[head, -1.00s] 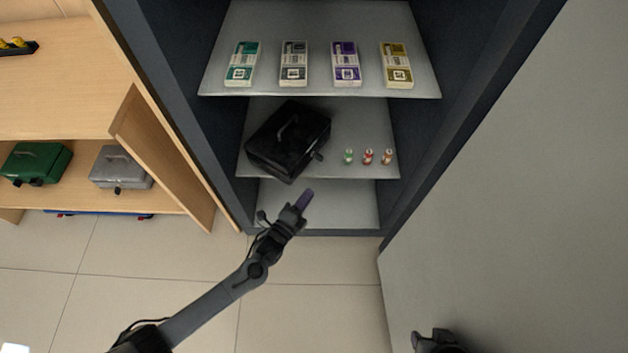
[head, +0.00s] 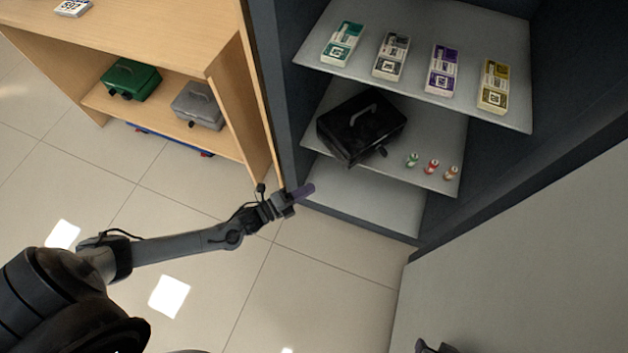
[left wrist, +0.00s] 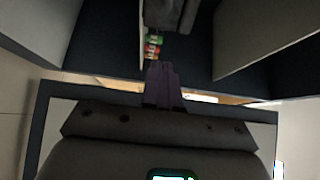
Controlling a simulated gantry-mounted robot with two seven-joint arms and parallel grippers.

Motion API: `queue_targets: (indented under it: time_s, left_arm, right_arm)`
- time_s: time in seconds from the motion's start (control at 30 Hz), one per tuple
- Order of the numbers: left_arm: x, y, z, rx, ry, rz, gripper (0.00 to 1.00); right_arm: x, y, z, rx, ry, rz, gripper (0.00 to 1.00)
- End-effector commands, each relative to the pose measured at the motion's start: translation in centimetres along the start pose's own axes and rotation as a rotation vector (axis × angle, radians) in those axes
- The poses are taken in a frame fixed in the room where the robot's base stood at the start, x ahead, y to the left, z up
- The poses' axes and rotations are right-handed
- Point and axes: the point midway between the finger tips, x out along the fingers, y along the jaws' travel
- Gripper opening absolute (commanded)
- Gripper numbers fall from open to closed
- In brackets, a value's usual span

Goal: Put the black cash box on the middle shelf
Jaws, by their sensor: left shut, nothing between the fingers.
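The black cash box (head: 352,136) sits at an angle on the left part of the middle shelf (head: 437,158) of the dark cabinet, its handle on top. My left gripper (head: 306,191) is shut and empty, below and left of the box, apart from it, in front of the cabinet's left edge. Its purple fingers also show in the left wrist view (left wrist: 162,85). A dark shape at the top of that view is too dim to name surely. My right gripper (head: 432,346) is barely in view at the bottom edge, and its fingers cannot be made out.
Banknote bundles, among them a purple one (head: 441,71), lie on the shelf above. Small coin rolls (head: 431,167) stand right of the box. The bottom shelf (head: 362,198) is bare. Green (head: 132,80) and grey (head: 199,104) boxes sit in the wooden unit. The grey door (head: 530,270) stands right.

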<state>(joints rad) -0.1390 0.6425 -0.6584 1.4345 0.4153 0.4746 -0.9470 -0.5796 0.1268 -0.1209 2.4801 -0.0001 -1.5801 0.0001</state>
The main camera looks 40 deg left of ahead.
Motion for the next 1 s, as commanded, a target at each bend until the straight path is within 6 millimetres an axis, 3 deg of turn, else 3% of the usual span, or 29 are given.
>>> queue_targets:
  time_s: [0.5, 0.7, 1.0]
  left_arm:
    - [9.1, 0.3, 0.0, 0.0, -0.001, -0.005, 0.0]
    - [10.8, 0.2, 1.9, 0.001, -0.002, -0.002, 0.0]
    - [11.7, 0.0, 2.8, 0.0, -0.001, -0.001, 0.0]
  right_arm:
    - [4.1, -0.4, 1.3, 0.011, 0.001, -0.008, 0.43]
    - [5.5, -0.5, 1.7, 0.012, 0.001, -0.008, 0.43]
    - [6.0, -0.3, 1.9, 0.006, 0.0, -0.004, 0.43]
